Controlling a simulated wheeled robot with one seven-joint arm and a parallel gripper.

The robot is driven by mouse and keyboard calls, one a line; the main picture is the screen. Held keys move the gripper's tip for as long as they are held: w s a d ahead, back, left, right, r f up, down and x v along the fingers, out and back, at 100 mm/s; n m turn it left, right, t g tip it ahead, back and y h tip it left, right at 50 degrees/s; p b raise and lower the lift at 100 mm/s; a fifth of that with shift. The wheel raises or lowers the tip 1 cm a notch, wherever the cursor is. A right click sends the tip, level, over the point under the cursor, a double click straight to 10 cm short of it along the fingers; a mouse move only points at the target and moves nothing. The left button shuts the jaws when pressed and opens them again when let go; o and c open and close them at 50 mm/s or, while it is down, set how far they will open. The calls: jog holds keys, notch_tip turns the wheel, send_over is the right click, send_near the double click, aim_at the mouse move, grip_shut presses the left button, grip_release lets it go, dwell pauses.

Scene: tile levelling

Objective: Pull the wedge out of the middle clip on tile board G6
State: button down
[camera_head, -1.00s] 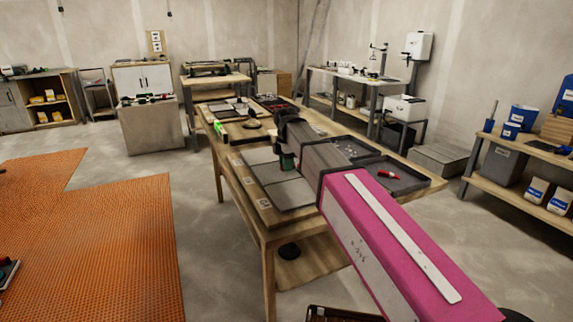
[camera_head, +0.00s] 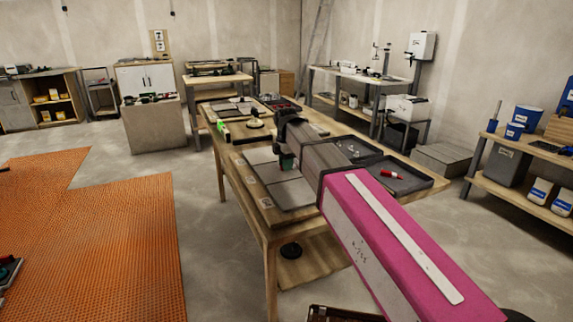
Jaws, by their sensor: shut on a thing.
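A wooden tile board (camera_head: 264,200) with grey tiles lies along the near left side of the long wooden table. Small light labels sit on its left edge; they are too small to read, so I cannot confirm G6. My gripper (camera_head: 287,166) points down over the far part of this board, at the end of my grey and pink arm. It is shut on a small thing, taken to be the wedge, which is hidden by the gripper. The clips, the middle one included, are too small or covered to make out. I cannot tell whether the wedge still touches its clip.
A dark tray (camera_head: 425,186) with a red-handled tool (camera_head: 391,175) lies right of my arm. Further back on the table are a green tool (camera_head: 223,131) and a dark round object (camera_head: 254,124). Orange matting (camera_head: 120,240) covers the floor at left.

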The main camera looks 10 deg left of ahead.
aim_at(275, 171)
jog(key=shift+s+a, duration=0.1)
jog(key=shift+s+a+r, duration=0.1)
jog(key=shift+s+a, duration=0.5)
jog(key=shift+a, duration=0.25)
jog(key=shift+s+a, duration=0.6)
jog(key=shift+a, duration=0.25)
jog(key=shift+r, duration=3)
jog(key=shift+s, duration=0.1)
